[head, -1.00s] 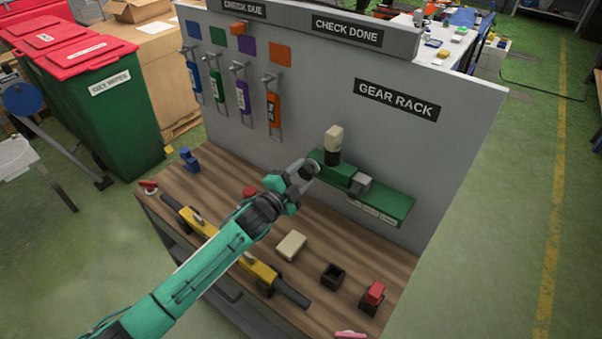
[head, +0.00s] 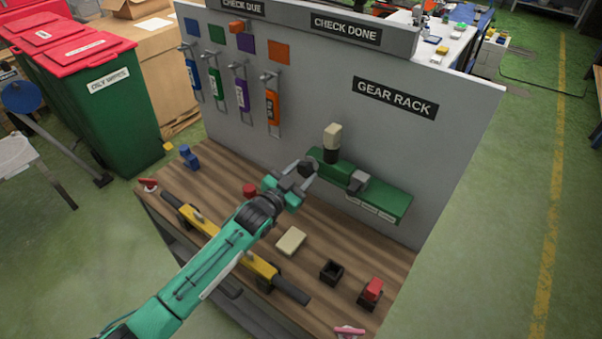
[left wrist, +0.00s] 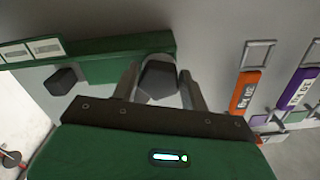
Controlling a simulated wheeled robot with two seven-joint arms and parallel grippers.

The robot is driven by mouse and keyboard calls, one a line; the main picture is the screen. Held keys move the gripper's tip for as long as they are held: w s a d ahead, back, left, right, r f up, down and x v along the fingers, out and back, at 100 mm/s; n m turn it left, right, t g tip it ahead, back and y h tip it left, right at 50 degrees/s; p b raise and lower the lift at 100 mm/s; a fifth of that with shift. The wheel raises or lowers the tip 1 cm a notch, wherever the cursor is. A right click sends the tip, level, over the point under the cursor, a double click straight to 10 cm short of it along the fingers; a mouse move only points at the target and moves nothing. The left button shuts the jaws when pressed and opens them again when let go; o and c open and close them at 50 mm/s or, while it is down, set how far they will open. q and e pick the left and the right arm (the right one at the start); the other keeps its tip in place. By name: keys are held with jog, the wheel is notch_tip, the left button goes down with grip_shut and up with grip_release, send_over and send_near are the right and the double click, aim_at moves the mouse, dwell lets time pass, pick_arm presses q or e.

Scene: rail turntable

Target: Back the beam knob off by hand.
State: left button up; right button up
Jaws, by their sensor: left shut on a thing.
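The green beam unit (head: 385,199) is fixed low on the grey panel under the GEAR RACK sign. A black post with a cream top (head: 332,137) and a grey block (head: 357,182) sit on it. My left gripper (head: 308,171) is at its left end. In the left wrist view its fingers close around a dark faceted knob (left wrist: 158,78), beside the end of the green unit (left wrist: 105,62). Whether the knob is still joined to the unit is hidden. The grey block shows dark (left wrist: 62,81) left of the knob there. My right gripper is not in view.
The wooden bench holds a yellow and black bar (head: 262,268), a cream block (head: 291,241), a black open box (head: 332,272) and a red-topped block (head: 372,290). Several coloured tools (head: 272,105) hang on the panel's left. Bench around the cream block is clear.

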pick_arm(q)
jog(key=shift+f+n, duration=0.1)
jog(key=shift+n, duration=0.4)
jog(key=o, duration=0.9)
jog(key=shift+o, duration=0.3)
jog(key=shift+s, duration=0.1)
jog(key=b+v, duration=0.3)
jog(key=v, duration=1)
jog(key=shift+s+a+b, duration=0.25)
jog(key=shift+s+b, duration=0.05)
